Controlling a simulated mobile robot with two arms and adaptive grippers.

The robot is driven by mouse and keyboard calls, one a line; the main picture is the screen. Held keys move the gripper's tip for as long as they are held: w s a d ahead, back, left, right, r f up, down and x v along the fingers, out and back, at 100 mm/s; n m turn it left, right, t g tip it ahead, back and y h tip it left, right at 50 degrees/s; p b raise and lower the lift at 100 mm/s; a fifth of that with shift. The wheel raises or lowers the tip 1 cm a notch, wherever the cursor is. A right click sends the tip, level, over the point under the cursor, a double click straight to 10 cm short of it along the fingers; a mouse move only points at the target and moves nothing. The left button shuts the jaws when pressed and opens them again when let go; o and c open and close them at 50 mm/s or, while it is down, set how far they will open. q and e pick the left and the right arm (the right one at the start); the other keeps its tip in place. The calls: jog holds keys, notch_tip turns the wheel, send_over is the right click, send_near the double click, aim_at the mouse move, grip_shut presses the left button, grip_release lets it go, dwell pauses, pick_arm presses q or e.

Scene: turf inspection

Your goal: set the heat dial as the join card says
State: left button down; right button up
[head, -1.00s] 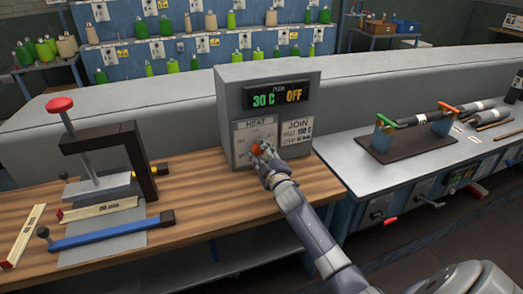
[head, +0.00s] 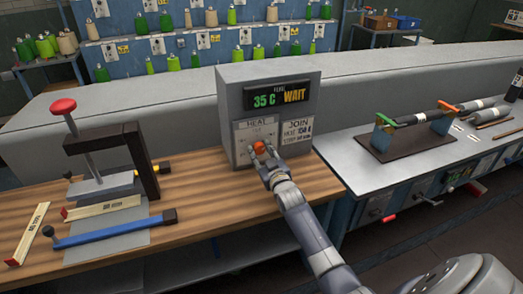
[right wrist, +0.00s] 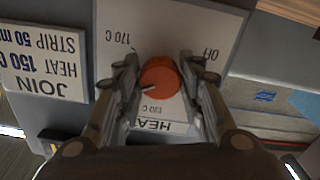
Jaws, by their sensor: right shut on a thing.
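The grey heater box (head: 300,75) stands at the back of the wooden bench. Its display (head: 278,95) reads 35 C and WAIT. My right gripper (head: 263,158) is shut on the orange heat dial (head: 260,146). In the upside-down right wrist view, my fingers (right wrist: 160,85) flank the dial (right wrist: 161,74). The dial's pale mark points to the picture's lower left, between the 130 C and 170 C labels; a finger covers part of the scale there. OFF is at upper right. The join card (right wrist: 42,62) reads HEAT 150 C and STRIP 50 mm. My left gripper is not in view.
Left on the bench (head: 200,210) stand a dark press with a red knob (head: 62,106), wooden strips (head: 103,208) and a blue bar (head: 108,231). To the right, a metal counter (head: 345,150) holds a dark clamp fixture (head: 412,140).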

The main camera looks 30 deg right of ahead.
jog(key=shift+w+r, duration=0.1)
jog(key=shift+r, duration=0.5)
jog(key=o, duration=1.1)
jog(key=shift+c, duration=0.2)
jog(key=shift+a+f, duration=0.1)
jog(key=shift+f, duration=0.15)
jog(key=shift+f, duration=0.1)
jog(key=shift+s+a+f, duration=0.1)
jog(key=shift+s, duration=0.45)
jog(key=v, duration=1.1)
jog(key=shift+r, duration=0.2)
